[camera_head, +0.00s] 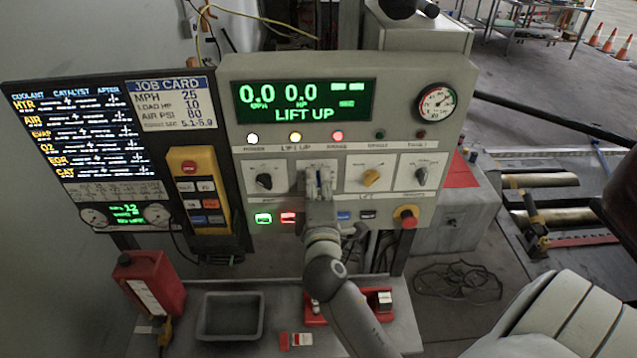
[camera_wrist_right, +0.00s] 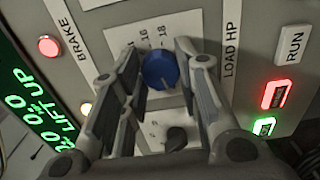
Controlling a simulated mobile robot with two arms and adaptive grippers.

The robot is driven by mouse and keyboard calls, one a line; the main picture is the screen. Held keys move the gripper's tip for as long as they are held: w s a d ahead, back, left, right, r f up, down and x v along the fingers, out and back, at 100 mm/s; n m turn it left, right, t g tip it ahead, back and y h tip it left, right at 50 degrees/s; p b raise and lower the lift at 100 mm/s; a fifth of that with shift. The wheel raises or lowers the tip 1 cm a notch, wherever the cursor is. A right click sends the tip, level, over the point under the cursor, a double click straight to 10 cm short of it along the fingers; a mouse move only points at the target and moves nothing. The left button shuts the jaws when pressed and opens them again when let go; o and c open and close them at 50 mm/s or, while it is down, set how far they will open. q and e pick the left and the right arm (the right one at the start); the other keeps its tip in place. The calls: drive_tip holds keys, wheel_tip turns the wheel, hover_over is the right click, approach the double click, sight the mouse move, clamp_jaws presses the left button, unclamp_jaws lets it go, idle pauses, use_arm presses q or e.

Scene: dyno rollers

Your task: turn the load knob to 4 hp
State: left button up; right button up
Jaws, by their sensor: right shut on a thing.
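The blue load knob (camera_wrist_right: 159,70) sits on a white dial plate marked LOAD HP, with 16 and 18 readable beside it in the right wrist view. Its pointer direction cannot be made out. My right gripper (camera_head: 320,182) is at the panel's middle dial in the head view and largely covers that dial. In the right wrist view its fingers (camera_wrist_right: 162,75) stand on both sides of the blue knob and are shut on it. The panel display (camera_head: 304,101) reads 0.0 MPH, 0.0 HP and LIFT UP. My left gripper is not in view.
A black knob (camera_head: 264,181) is left of the gripper, and a yellow knob (camera_head: 371,177) is right. Lit green (camera_head: 264,218) and red (camera_head: 288,217) buttons lie below. A red stop button (camera_head: 407,219) protrudes lower right. A grey tray (camera_head: 229,316) is on the shelf.

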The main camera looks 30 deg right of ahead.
idle(0.4)
drive_tip(key=o, duration=1)
drive_tip(key=shift+v, duration=3.7)
drive_tip(key=shift+d, duration=0.1)
